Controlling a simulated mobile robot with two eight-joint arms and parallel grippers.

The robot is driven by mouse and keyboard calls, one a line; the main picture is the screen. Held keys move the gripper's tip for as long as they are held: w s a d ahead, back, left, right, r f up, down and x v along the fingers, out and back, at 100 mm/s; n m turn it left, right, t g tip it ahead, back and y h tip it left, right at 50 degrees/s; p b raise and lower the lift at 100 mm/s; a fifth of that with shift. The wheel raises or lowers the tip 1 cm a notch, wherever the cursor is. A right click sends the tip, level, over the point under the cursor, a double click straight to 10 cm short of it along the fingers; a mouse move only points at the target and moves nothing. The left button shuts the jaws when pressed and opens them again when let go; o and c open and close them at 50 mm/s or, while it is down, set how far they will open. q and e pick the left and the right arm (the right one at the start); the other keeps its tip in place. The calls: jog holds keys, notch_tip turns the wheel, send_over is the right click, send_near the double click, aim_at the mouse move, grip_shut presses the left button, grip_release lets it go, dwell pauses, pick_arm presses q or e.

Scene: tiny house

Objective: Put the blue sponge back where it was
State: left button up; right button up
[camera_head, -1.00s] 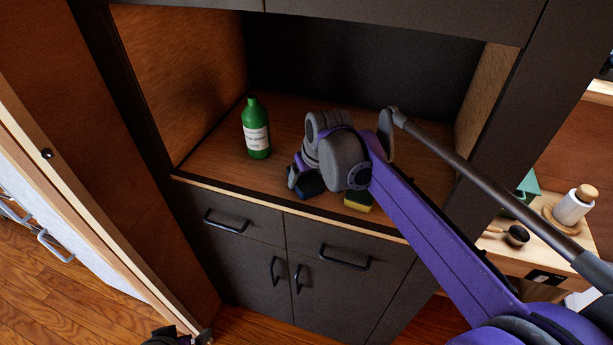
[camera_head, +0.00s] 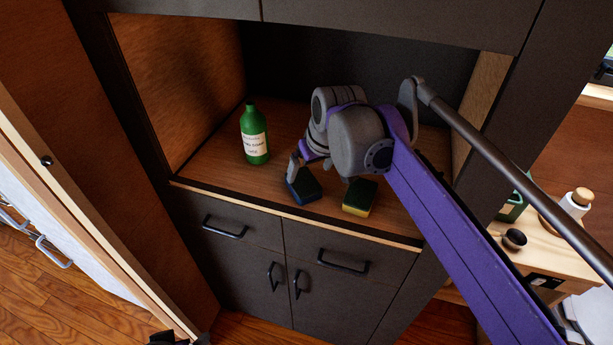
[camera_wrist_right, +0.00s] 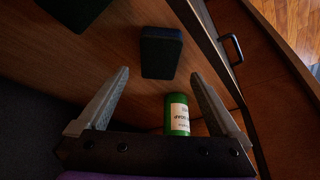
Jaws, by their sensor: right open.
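The blue sponge (camera_head: 304,188) rests flat on the wooden shelf of the dark cabinet, near its front edge. In the right wrist view the sponge (camera_wrist_right: 161,52) looks dark and lies beyond the fingers, between their lines. My right gripper (camera_head: 302,166) is just behind and above it, partly hidden by its own wrist. In the right wrist view the gripper (camera_wrist_right: 160,74) has its fingers spread wide with nothing held. A small dark part at the bottom edge of the head view seems to be my left gripper (camera_head: 166,338); its fingers are not clear.
A green and yellow sponge (camera_head: 360,197) lies to the right on the shelf (camera_head: 215,160). A green bottle (camera_head: 255,135) stands upright to the left; it also shows in the right wrist view (camera_wrist_right: 180,115). Cabinet walls enclose the shelf on both sides. A side table stands at right.

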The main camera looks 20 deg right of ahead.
jog(key=s+d+f+m, duration=0.1)
jog(key=s+f, duration=0.7)
jog(key=s, duration=0.3)
jog(key=s+d+f+m, duration=0.1)
jog(key=s+f, duration=0.8)
jog(key=s, duration=0.3)
jog(key=shift+f+t+h, duration=0.3)
jog(key=shift+t+h, duration=0.1)
jog(key=shift+s+d, duration=0.1)
